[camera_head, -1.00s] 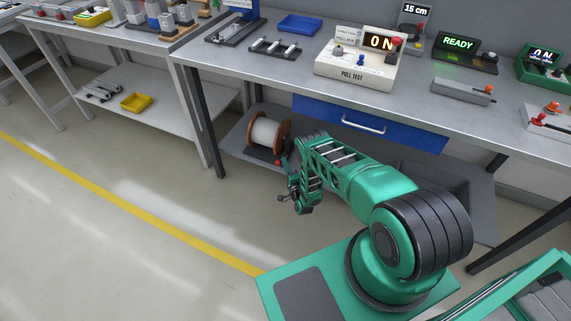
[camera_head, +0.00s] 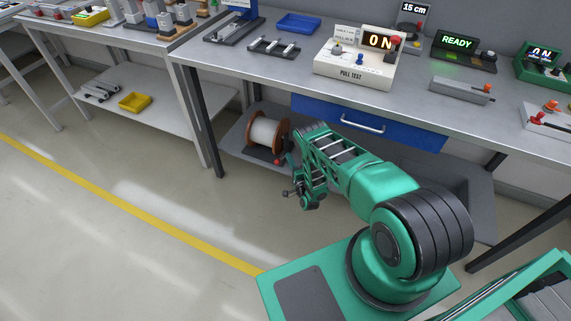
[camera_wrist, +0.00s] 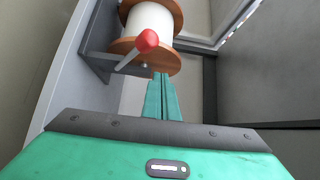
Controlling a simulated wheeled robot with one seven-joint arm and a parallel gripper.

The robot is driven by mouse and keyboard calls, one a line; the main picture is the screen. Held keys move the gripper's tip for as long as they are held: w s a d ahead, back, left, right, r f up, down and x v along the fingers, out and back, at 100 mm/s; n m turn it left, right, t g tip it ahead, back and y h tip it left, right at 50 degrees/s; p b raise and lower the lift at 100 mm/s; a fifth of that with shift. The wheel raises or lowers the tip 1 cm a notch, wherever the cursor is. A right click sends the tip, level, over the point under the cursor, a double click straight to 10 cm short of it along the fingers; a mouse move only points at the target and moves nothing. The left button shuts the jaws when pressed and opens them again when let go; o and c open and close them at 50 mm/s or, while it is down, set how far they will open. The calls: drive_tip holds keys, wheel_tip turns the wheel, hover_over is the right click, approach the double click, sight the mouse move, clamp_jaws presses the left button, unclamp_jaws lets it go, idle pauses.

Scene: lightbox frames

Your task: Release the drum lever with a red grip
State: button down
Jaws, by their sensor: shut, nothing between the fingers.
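The drum (camera_head: 268,132) is a white spool with brown wooden flanges on the low shelf under the bench. It also shows at the top of the wrist view (camera_wrist: 152,22). Its lever has a pale rod and a round red grip (camera_wrist: 147,41), standing at the drum's near flange; in the head view the red grip (camera_head: 277,161) is small. My gripper (camera_wrist: 162,75) is shut and empty. In the wrist view its fingertips appear just below and right of the red grip, over the flange's lower edge; I cannot tell whether they touch anything. In the head view the gripper (camera_head: 287,193) is mostly hidden by its own wrist.
The bench top (camera_head: 290,75) stands above the shelf (camera_head: 235,140), with a blue drawer (camera_head: 330,118) under it. A dark bench leg (camera_head: 205,125) stands left of the drum. The floor (camera_head: 130,200) in front is clear.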

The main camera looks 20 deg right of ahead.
drive_tip(key=s+d+f, duration=0.2)
drive_tip(key=s+f, duration=0.4)
drive_tip(key=s, duration=0.1)
drive_tip(key=shift+d, duration=0.1)
idle(0.6)
